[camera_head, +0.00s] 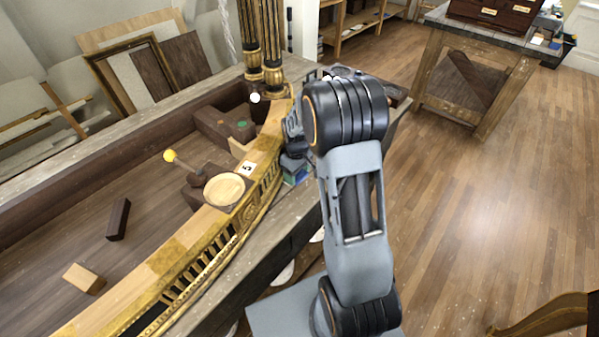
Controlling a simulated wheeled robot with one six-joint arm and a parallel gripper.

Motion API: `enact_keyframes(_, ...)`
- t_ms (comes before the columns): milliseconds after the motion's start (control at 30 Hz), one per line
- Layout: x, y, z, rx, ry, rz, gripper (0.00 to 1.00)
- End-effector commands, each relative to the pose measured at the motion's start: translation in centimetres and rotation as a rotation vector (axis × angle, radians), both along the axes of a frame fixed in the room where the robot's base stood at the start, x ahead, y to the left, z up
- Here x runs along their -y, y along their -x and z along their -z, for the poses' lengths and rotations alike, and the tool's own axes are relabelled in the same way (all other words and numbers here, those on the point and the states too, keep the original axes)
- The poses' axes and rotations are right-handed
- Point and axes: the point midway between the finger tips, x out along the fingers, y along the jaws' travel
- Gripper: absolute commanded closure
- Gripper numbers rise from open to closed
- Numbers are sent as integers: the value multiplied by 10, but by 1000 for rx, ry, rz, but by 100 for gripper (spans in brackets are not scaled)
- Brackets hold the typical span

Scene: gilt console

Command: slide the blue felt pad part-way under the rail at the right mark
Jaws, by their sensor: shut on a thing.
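The gilt rail (185,245) curves from the lower left up to the gold columns at the back, with openwork along its front. My gripper (294,160) is at the rail's front side, toward the right end, largely hidden by my own arm. It appears shut on a small blue piece (297,174), likely the blue felt pad, with green showing beside it. How far the pad reaches under the rail cannot be seen. A white ball (255,98) and a yellow ball on a stick (170,156) stand behind the rail; which is the right mark is unclear.
Gold columns (262,45) rise at the back. A grey bench edge (230,290) runs in front.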

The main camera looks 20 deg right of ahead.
Motion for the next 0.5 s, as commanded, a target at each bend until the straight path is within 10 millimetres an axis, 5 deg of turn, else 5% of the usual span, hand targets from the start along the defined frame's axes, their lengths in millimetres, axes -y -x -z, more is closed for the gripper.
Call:
enact_keyframes(133, -3, -4, -1, 10, -1, -1, 60)
enact_keyframes(167, -4, -4, -1, 11, -2, -2, 36)
enact_keyframes(500, -6, -5, -2, 14, -3, -3, 8)
